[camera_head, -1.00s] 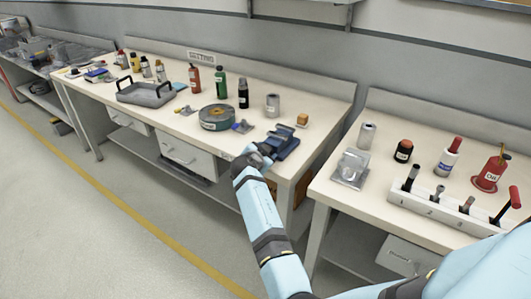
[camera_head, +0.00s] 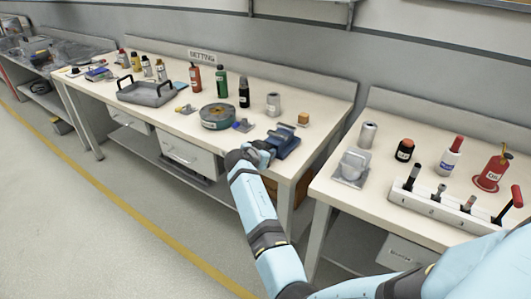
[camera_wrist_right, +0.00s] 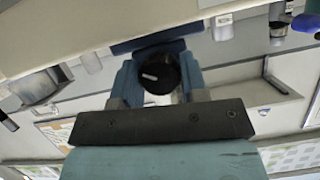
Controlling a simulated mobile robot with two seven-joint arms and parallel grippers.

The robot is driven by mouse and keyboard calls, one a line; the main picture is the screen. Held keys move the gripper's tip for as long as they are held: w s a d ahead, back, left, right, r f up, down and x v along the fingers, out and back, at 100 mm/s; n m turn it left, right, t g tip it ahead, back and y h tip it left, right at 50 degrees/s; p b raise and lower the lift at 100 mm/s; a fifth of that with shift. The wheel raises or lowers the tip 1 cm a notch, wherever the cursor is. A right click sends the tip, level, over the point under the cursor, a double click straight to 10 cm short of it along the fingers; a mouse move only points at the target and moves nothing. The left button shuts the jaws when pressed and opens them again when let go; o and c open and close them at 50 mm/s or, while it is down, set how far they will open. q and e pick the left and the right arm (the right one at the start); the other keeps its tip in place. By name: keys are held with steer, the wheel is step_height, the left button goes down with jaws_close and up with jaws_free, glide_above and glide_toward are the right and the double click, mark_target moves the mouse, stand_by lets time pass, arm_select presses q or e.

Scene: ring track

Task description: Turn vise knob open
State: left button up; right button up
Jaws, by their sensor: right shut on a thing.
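The blue vise (camera_head: 286,142) sits on the front right edge of the long workbench. My right gripper (camera_head: 266,148) is at its front, low by the bench edge. In the right wrist view, my right gripper (camera_wrist_right: 160,78) has its two blue fingers on either side of a dark round knob (camera_wrist_right: 158,76) with a small pale mark. The fingers are shut on it. The vise's blue body (camera_wrist_right: 150,43) shows just beyond the knob. In the head view the knob is hidden by the gripper. My left gripper is not in view.
On the workbench (camera_head: 318,107) near the vise are a small orange-brown block (camera_head: 303,118), a grey cylinder (camera_head: 273,104) and a round green-grey container (camera_head: 218,116). A second bench (camera_head: 340,195) with bottles and a tool rack stands at right, past a gap.

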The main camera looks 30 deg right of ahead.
steer(key=shift+r+n+g+h, duration=0.1)
steer(key=shift+n+g+h, duration=0.2)
steer(key=shift+n+g, duration=0.75)
steer(key=n+g+h, duration=0.1)
steer(key=n, duration=0.2)
steer(key=shift+w, duration=0.1)
steer(key=n+g+h, duration=0.1)
steer(key=n, duration=0.2)
steer(key=shift+g+p, duration=0.35)
steer(key=shift+n+h, duration=0.6)
steer(key=shift+n, duration=0.35)
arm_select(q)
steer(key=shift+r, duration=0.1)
arm_select(e)
steer(key=o, duration=0.6)
steer(key=shift+o, duration=0.3)
steer(key=shift+g, duration=0.4)
